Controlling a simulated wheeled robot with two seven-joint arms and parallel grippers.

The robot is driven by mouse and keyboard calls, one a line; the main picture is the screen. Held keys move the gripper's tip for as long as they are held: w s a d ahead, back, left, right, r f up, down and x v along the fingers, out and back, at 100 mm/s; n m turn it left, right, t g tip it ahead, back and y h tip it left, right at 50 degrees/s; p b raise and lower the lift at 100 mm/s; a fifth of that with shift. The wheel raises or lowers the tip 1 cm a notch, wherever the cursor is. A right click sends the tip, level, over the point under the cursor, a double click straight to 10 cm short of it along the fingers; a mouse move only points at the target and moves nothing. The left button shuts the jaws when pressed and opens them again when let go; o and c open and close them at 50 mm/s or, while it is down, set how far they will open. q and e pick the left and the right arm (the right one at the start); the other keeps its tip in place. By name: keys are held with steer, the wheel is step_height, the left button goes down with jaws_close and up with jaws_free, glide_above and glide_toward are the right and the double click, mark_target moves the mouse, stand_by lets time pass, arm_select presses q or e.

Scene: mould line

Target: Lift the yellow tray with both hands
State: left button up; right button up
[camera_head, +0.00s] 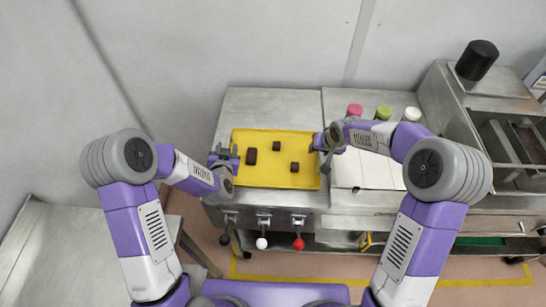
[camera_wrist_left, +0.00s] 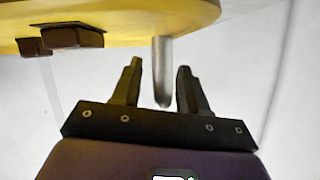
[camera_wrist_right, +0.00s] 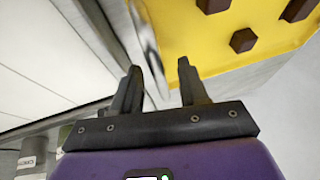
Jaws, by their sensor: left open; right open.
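The yellow tray (camera_head: 265,174) lies on the steel counter in the head view, with three dark brown blocks on it: left (camera_head: 251,156), upper middle (camera_head: 277,146) and lower right (camera_head: 294,167). My left gripper (camera_head: 232,152) is at the tray's left edge. In the left wrist view its open jaws (camera_wrist_left: 160,82) have a metal handle (camera_wrist_left: 162,75) of the tray in front of and between them. My right gripper (camera_head: 324,150) is at the tray's right edge. In the right wrist view its open jaws (camera_wrist_right: 156,75) are at the tray's metal handle (camera_wrist_right: 150,50). Neither gripper is closed on a handle.
Pink (camera_head: 355,110), green (camera_head: 384,112) and white (camera_head: 412,114) capped containers stand behind my right arm. A steel machine with a black cylinder (camera_head: 477,60) is at the right. Levers with white (camera_head: 261,243) and red (camera_head: 298,244) knobs hang from the counter's front.

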arm_select(q)
steer(key=shift+w+f, duration=0.15)
steer(key=shift+w, duration=0.25)
arm_select(e)
steer(key=shift+w+f, duration=0.15)
steer(key=shift+f, duration=0.25)
arm_select(q)
jaws_close()
arm_select(e)
jaws_close()
